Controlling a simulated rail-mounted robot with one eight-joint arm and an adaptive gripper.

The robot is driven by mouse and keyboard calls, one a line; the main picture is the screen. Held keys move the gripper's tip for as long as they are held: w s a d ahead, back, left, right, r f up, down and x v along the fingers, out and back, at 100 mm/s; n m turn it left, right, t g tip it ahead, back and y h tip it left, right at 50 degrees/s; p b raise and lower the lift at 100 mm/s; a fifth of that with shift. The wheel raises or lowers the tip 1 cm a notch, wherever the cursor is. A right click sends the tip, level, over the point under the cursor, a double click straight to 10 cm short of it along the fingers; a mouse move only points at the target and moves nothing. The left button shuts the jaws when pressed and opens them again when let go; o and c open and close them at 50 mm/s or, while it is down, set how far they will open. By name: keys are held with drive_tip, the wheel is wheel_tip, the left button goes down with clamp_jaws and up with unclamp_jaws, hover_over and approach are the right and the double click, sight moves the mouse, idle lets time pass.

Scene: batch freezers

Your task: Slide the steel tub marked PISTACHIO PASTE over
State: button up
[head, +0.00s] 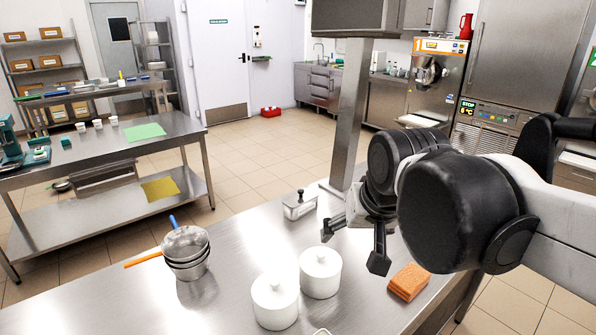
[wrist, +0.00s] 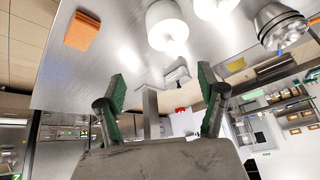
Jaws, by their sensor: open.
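A small rectangular steel tub (head: 299,211) with a knobbed lid stands upright on the steel table (head: 240,235), towards its far edge. I cannot read any marking on it, so I cannot confirm that it is the PISTACHIO PASTE tub. In the wrist view it seems to be the small grey block (wrist: 177,75) between the fingers' directions, beyond the tips. My gripper (head: 355,246) is open and empty above the table, to the right of this tub and apart from it. In the wrist view its green-padded fingers (wrist: 162,86) are spread wide.
Two white lidded jars (head: 275,301) (head: 320,273) stand at the near side. Stacked steel pans (head: 186,252) with orange and blue handles are left. An orange sponge (head: 408,281) lies right. A steel post (head: 349,120) rises behind the tub. The table's middle left is clear.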

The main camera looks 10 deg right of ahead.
drive_tip(key=w+r+m+g, duration=0.15)
drive_tip(key=w+r, duration=0.35)
drive_tip(key=w, duration=0.8)
drive_tip(key=m+g+p, duration=0.2)
drive_tip(key=m+g, duration=0.2)
drive_tip(key=m, duration=0.4)
hover_over(301, 197)
wheel_tip(301, 197, down, 14)
drive_tip(key=shift+w+f+m+g, duration=0.25)
drive_tip(key=shift+w+f, duration=0.1)
drive_tip(key=shift+f, duration=0.2)
wheel_tip(301, 197, down, 14)
drive_tip(key=shift+r+p, duration=0.1)
drive_tip(key=shift+p, duration=0.55)
